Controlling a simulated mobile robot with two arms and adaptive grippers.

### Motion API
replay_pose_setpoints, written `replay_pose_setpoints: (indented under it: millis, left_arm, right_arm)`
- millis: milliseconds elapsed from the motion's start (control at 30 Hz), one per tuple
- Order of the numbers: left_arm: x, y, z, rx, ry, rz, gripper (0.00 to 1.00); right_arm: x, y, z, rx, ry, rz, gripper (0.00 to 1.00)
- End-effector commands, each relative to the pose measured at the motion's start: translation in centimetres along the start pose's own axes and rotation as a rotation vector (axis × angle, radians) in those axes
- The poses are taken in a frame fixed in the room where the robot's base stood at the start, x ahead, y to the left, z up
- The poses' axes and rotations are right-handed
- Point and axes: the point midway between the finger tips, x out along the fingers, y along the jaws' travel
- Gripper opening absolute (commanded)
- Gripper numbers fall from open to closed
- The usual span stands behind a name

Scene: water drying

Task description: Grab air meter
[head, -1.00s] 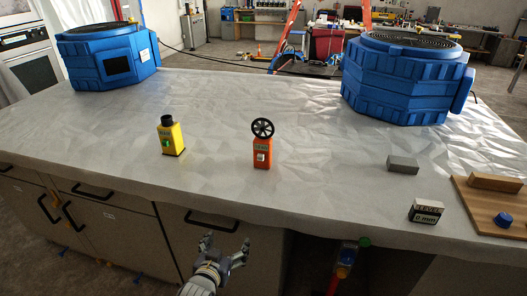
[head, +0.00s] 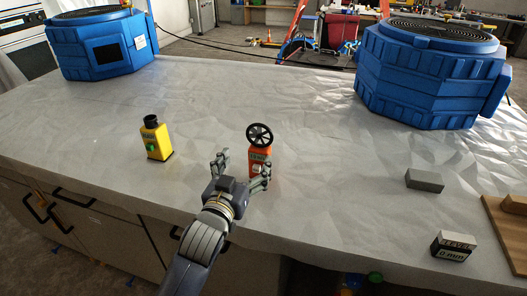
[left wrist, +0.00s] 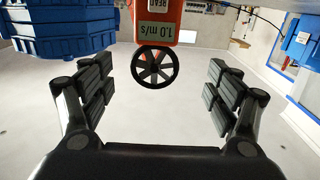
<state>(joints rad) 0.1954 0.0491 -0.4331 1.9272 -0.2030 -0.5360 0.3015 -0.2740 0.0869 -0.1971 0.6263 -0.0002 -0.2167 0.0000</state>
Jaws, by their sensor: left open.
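The air meter is an orange handheld device (head: 258,158) with a black fan wheel on top, standing upright on the covered table in the head view. My left gripper (head: 242,170) is open just in front of it, with its right finger overlapping the orange body in the picture. In the left wrist view the air meter (left wrist: 158,22) appears upside down, its display reading 1.0 m/s, between the two spread fingers of my left gripper (left wrist: 157,85). Clear space shows on both sides of it there. My right gripper is not in view.
A yellow meter (head: 155,140) stands to the left on the white-covered table (head: 330,180). Two blue machines (head: 100,50) stand at the back corners. A grey block (head: 424,181), a small display box (head: 453,246) and a wooden board (head: 505,235) lie at the right.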

Motion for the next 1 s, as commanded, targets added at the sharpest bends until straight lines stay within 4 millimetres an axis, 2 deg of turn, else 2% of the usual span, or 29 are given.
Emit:
replay_pose_setpoints:
  millis: [200, 367, 467, 567, 733, 1000]
  left_arm:
    - [3.1, 0.0, -0.2, 0.001, 0.0, 0.0, 0.82]
    - [4.5, 0.1, -0.1, 0.0, 0.0, 0.0, 0.82]
    - [4.9, 0.1, -0.1, 0.001, -0.001, 0.0, 0.82]
    - [5.4, 0.1, -0.3, 0.001, 0.001, 0.0, 0.82]
    - [7.3, 0.6, -0.9, 0.0, -0.001, 0.0, 0.82]
    - [9.8, 0.7, -0.8, 0.0, -0.001, 0.001, 0.82]
  right_arm:
    - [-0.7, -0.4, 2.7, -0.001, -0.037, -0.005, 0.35]
    - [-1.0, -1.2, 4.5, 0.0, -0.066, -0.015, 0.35]
    - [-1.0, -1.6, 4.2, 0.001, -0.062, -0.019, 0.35]
    - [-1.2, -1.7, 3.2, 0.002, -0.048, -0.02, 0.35]
    - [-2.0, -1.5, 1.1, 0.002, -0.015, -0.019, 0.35]
    - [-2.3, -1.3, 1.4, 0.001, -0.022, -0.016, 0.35]
